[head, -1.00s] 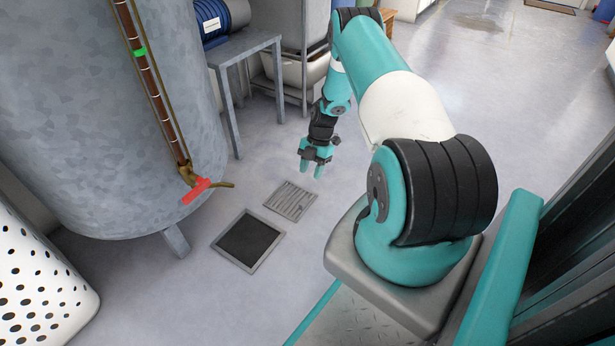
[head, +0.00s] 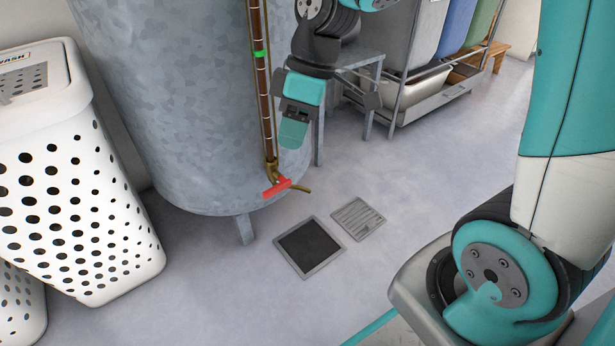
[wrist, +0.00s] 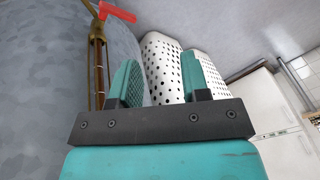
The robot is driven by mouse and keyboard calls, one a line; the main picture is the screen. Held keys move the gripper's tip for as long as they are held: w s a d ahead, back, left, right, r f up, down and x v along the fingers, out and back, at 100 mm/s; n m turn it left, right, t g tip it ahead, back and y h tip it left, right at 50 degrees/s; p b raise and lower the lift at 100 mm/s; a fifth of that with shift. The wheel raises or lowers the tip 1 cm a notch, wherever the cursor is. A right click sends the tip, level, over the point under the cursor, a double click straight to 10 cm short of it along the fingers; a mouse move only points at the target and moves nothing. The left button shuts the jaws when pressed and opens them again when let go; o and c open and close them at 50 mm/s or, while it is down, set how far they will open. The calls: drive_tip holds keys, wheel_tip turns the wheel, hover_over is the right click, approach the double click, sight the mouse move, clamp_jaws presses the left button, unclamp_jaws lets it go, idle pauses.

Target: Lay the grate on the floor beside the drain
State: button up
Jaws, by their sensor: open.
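The grate (head: 357,218) is a grey slatted metal square. It lies flat on the floor just to the upper right of the drain (head: 310,246), with a narrow strip of floor between them. The drain is a dark square opening in a grey frame, and nothing covers it. My gripper (head: 293,135) is in the air in front of the grey tank, above and to the left of the grate. It is open and empty; in the wrist view its two fingers (wrist: 160,75) stand apart. The wrist view shows neither the grate nor the drain.
The galvanized tank (head: 190,110) with a red-handled valve (head: 277,187) stands close behind my gripper and the drain. A white perforated laundry basket (head: 75,190) is at left. A grey metal stand (head: 360,65) is behind. The floor right of the grate is clear.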

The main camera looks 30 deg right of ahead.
drive_tip(key=s+a+r+m, duration=0.1)
drive_tip(key=s+a+r, duration=0.1)
drive_tip(key=s, duration=0.5)
drive_tip(key=s+a+r+m, duration=0.2)
drive_tip(key=s+a, duration=0.2)
drive_tip(key=s, duration=0.4)
drive_tip(key=shift+s+a+r+m, duration=0.2)
drive_tip(key=shift+a+m, duration=0.1)
drive_tip(key=shift+a, duration=0.05)
